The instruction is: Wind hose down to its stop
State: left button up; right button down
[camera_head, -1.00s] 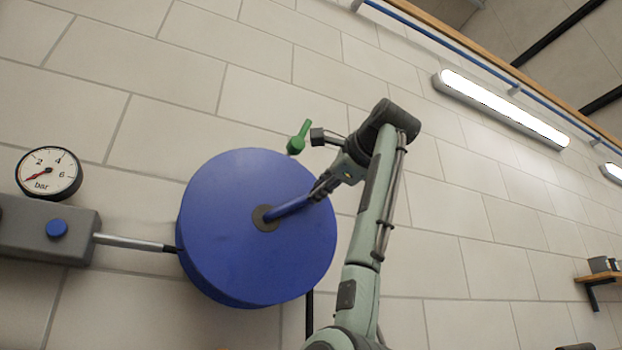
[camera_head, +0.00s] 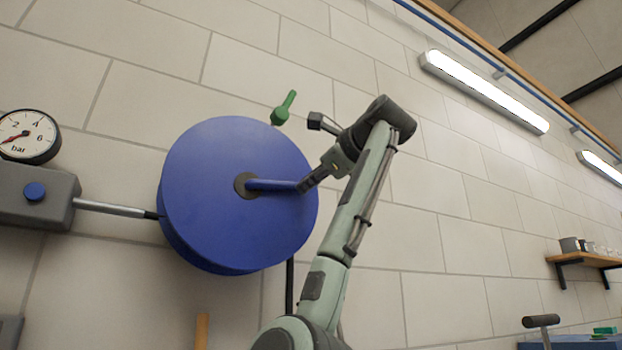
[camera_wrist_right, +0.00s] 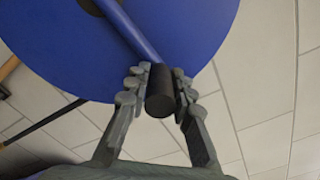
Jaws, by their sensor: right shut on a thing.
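A blue round reel (camera_head: 225,225) is mounted on the pale block wall. From its dark hub a blue crank arm (camera_head: 272,185) reaches right, close to level. My right gripper (camera_head: 303,186) is at the crank's outer end, in front of the reel's right side. In the right wrist view, its fingers are shut on the black crank grip (camera_wrist_right: 160,92), one on each side. A dark hose-like line (camera_head: 290,284) hangs below the reel; I cannot tell how much is wound. My left gripper is not in view.
A pressure gauge (camera_head: 27,136) and a grey box (camera_head: 35,197) with a blue button are at left, with a rod running to the reel. A green lever (camera_head: 284,107) sits above the reel. A wooden shelf (camera_head: 588,258) is at far right.

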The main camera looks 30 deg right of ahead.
jog(key=c, duration=1.3)
grip_release()
jog(key=s, duration=1.2)
jog(key=shift+a, duration=0.35)
